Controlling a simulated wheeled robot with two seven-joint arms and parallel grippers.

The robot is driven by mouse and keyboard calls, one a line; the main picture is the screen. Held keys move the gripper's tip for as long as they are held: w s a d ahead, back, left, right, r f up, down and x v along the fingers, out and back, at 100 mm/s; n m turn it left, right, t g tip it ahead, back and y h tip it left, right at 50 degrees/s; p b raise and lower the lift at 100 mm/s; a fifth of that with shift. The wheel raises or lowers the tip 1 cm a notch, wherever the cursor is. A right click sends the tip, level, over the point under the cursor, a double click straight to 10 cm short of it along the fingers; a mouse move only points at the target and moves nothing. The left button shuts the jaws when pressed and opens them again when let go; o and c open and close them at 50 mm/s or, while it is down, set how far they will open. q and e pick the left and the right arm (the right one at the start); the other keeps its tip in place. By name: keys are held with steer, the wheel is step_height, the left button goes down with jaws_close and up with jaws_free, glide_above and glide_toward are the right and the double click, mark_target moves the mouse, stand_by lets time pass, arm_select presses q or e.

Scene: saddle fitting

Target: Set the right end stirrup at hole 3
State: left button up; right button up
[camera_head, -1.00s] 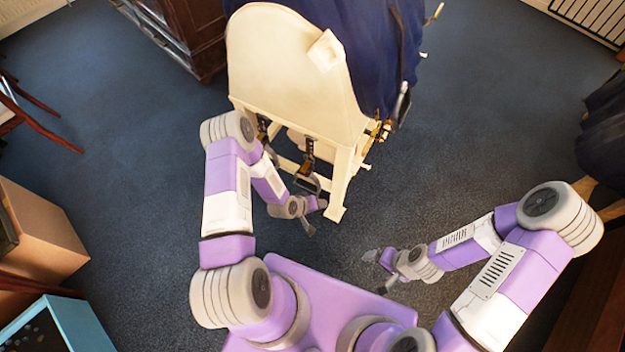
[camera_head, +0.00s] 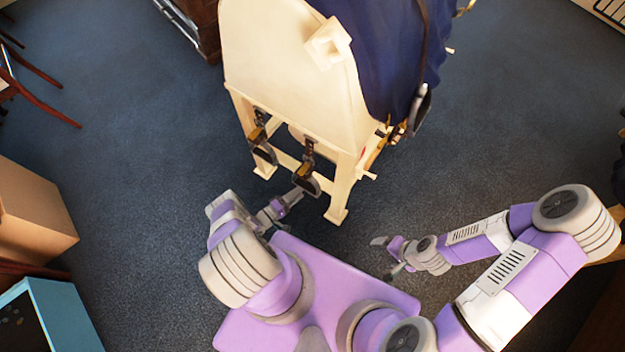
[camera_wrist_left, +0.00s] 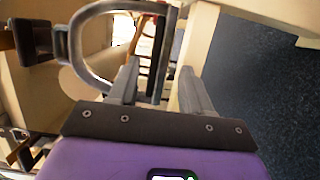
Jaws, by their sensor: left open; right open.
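Two stirrups on dark straps hang at the near end of the cream stand (camera_head: 285,75). The right end stirrup (camera_head: 308,184) hangs near the right front leg; the left one (camera_head: 263,152) hangs further left. My left gripper (camera_head: 296,196) is open, just below and beside the right end stirrup. In the left wrist view a grey stirrup bow (camera_wrist_left: 76,38) fills the upper left. Its dark straight bar reaches between the open fingers of the left gripper (camera_wrist_left: 160,85); I cannot tell whether they touch it. My right gripper (camera_head: 383,256) is open and empty above the carpet. The strap holes cannot be made out.
A dark blue cover (camera_head: 390,50) drapes the stand's right side, with another stirrup and metal fittings (camera_head: 395,132) below it. A cardboard box (camera_head: 35,215) and a blue box (camera_head: 55,315) stand at the left.

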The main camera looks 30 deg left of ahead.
mark_target(309, 185)
arm_select(q)
steer(key=x, duration=0.6)
steer(key=shift+w+d, duration=0.1)
steer(key=shift+w, duration=0.25)
jaws_close()
